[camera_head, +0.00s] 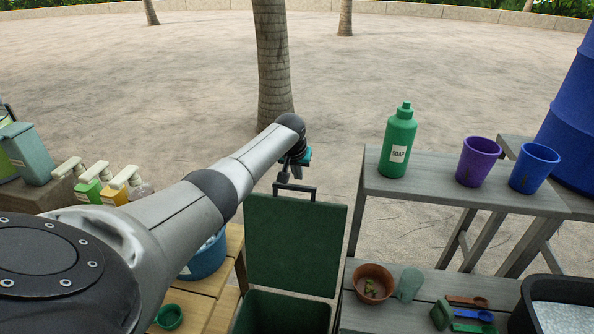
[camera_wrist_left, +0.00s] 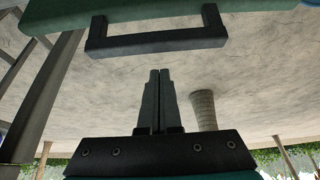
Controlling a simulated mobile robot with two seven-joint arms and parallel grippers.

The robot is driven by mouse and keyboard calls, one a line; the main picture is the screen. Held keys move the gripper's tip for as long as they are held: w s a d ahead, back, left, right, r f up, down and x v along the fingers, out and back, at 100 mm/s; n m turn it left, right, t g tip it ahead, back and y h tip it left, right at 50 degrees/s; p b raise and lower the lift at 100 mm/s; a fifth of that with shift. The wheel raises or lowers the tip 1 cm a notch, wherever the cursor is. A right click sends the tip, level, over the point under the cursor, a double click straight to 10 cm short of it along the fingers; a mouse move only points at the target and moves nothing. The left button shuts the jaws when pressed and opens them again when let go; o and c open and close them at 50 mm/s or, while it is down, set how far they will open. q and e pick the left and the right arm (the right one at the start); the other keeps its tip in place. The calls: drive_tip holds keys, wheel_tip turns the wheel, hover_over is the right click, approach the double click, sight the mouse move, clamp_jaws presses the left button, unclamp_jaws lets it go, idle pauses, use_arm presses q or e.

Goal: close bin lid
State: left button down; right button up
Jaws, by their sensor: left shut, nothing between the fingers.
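The green bin (camera_head: 285,310) stands at the bottom centre of the head view, between the two tables. Its green lid (camera_head: 295,243) stands open and upright, with a dark handle (camera_head: 294,189) on its top edge. In the wrist view the handle (camera_wrist_left: 157,38) hangs from the lid's edge (camera_wrist_left: 150,14) at the top of the picture. My left gripper (camera_head: 291,172) is just behind and above the handle in the head view. In the wrist view its fingers (camera_wrist_left: 158,75) are shut together and empty, apart from the handle. My right gripper is not in view.
A grey bench (camera_head: 450,187) on the right holds a green soap bottle (camera_head: 398,142), a purple cup (camera_head: 478,161) and a blue cup (camera_head: 534,168). A lower table (camera_head: 390,318) holds a clay pot (camera_head: 372,284) and small tools. A blue bucket (camera_head: 207,258) stands left of the lid, near my arm.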

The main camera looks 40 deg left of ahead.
use_arm(q)
drive_tip(key=shift+s+d+r+p, duration=0.2)
drive_tip(key=shift+s+d+p, duration=0.15)
drive_tip(key=shift+s, duration=0.2)
drive_tip(key=shift+s+d+r+p, duration=0.2)
drive_tip(key=shift+s+p, duration=0.2)
drive_tip(key=shift+s, duration=0.2)
drive_tip(key=shift+s+d+r+p, duration=0.15)
drive_tip(key=shift+s+d+p, duration=0.2)
drive_tip(key=shift+s, duration=0.2)
